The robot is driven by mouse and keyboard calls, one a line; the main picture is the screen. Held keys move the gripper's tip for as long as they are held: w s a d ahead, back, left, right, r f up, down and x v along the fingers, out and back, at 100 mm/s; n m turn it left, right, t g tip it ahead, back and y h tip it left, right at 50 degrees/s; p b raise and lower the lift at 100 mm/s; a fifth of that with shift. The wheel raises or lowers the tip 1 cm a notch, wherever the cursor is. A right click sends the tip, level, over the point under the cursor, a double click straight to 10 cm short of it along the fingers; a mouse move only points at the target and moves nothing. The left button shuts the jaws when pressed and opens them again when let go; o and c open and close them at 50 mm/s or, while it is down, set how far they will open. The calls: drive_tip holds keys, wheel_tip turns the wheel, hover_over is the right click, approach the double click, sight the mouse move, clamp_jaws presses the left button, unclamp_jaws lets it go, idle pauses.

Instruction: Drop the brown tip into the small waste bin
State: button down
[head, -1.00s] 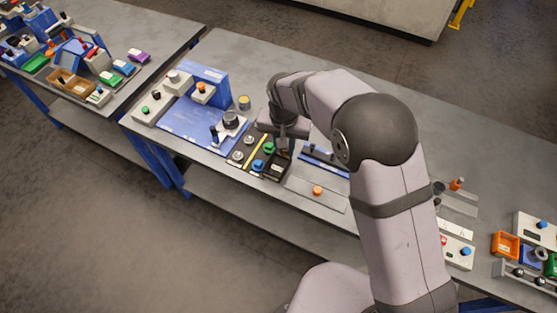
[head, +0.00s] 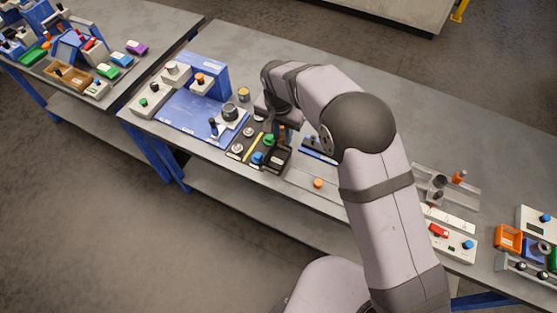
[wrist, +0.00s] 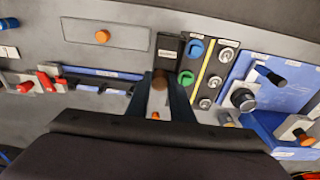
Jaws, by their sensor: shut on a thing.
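My gripper (wrist: 160,95) is shut on the brown tip (wrist: 158,82), which shows between the two dark fingers in the wrist view. In the head view my gripper (head: 283,130) is above the dark tool mat, close behind a small black open box (head: 277,160), which looks like the small waste bin. In the wrist view this black box (wrist: 169,45) lies just beyond the fingertips. The tip appears above the bench and outside the box; its exact height is hard to tell.
Green (wrist: 195,47) and blue (wrist: 186,77) round pieces sit right beside the box. A yellow strip (wrist: 205,62) and several silver knobs follow. A grey plate with an orange knob (head: 318,183) lies on the other side. A blue fixture board (head: 185,125) stands farther left.

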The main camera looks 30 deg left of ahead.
drive_tip(key=shift+f+b, duration=1.15)
drive_tip(key=shift+f, duration=0.95)
drive_tip(key=c, duration=1.5)
unclamp_jaws()
drive_tip(key=shift+s+r+b, duration=0.15)
drive_tip(key=shift+r+b, duration=0.3)
drive_tip(key=shift+r, duration=0.75)
drive_tip(key=shift+s+r+b, duration=0.2)
drive_tip(key=shift+r+b, duration=0.2)
drive_tip(key=shift+r, duration=0.85)
drive_tip(key=shift+s+r+b, duration=0.15)
drive_tip(key=shift+r+b, duration=0.3)
drive_tip(key=shift+r, duration=0.75)
